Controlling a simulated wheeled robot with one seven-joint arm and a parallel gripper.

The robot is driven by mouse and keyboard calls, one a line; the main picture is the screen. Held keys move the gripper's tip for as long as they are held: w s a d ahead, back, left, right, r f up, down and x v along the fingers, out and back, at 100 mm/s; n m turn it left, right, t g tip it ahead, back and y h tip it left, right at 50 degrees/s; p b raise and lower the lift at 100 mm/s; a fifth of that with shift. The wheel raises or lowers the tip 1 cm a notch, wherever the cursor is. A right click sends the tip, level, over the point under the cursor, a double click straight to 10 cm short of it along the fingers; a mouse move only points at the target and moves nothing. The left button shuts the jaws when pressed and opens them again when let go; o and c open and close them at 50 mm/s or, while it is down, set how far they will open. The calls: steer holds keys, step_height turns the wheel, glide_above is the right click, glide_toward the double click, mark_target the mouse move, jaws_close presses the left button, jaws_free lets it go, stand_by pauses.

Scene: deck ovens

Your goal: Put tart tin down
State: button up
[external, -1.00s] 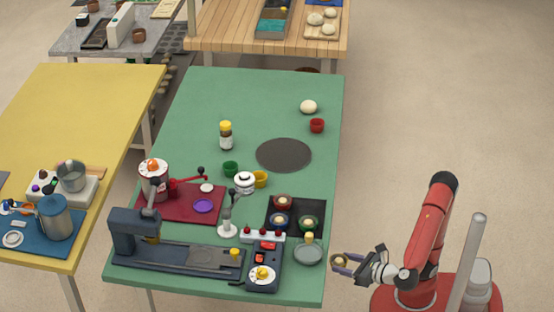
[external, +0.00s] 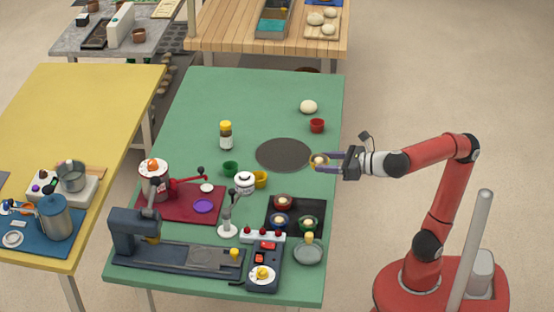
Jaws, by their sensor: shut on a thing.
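The tart tin (external: 319,160) is a small round brownish tin with a pale filling. My gripper (external: 322,162) is shut on it, with a finger on either side. It is at the right edge of the green table (external: 200,107), just right of a dark grey round mat (external: 283,155). The tin looks roughly level; its height above the table cannot be told from this view.
A red cup (external: 317,125) and a dough ball (external: 308,107) stand behind the mat. Green (external: 230,168) and yellow (external: 260,179) cups and a spice jar (external: 226,136) stand to its left. The mat's surface is clear. A grey press (external: 140,232) fills the front left.

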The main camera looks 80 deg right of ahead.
steer(key=shift+w+d+r, duration=0.15)
steer(key=shift+d+r, duration=0.3)
steer(key=shift+r, duration=0.1)
steer(key=shift+d+f, duration=0.1)
steer(key=shift+f, duration=0.1)
glide_above(324, 213)
step_height(324, 213, down, 14)
steer(key=shift+w+f, duration=0.1)
steer(key=shift+f+b, duration=0.75)
steer(key=shift+f, duration=1.85)
steer(key=shift+f, duration=0.1)
steer(key=o, duration=0.7)
